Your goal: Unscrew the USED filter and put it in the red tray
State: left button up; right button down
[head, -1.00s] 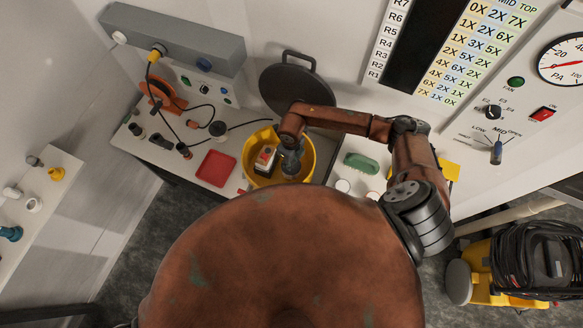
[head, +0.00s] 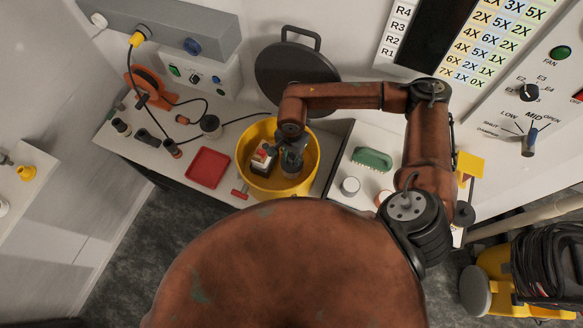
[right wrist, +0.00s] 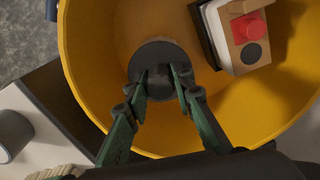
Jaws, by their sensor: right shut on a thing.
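The yellow round tub (head: 313,180) stands open on the bench, and it fills much of the right wrist view (right wrist: 95,50). My right gripper (head: 292,168) reaches down into it. In the right wrist view its green fingers (right wrist: 163,75) are shut on the knob-like middle of a dark round part (right wrist: 160,55). I see no USED label on this part, and cannot tell whether it is screwed down. The red tray (head: 208,168) lies flat on the bench left of the tub and looks empty. My left gripper is not in view.
A dark round lid (head: 295,75) stands behind the tub. A red-handled tool (head: 240,193) lies between tray and tub. A green brush (head: 372,158) lies to the right.

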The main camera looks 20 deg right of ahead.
jog(key=n+b, duration=0.1)
jog(key=n, duration=0.1)
jog(key=n+b, duration=0.3)
jog(key=n, duration=0.1)
jog(key=shift+w+f, duration=0.1)
jog(key=shift+f, duration=0.15)
jog(key=n, duration=0.1)
jog(key=n+b, duration=0.1)
jog(key=shift+r+n, duration=0.25)
jog(key=shift+n, duration=0.05)
jog(key=shift+r, duration=0.1)
jog(key=c, duration=1.4)
grip_release()
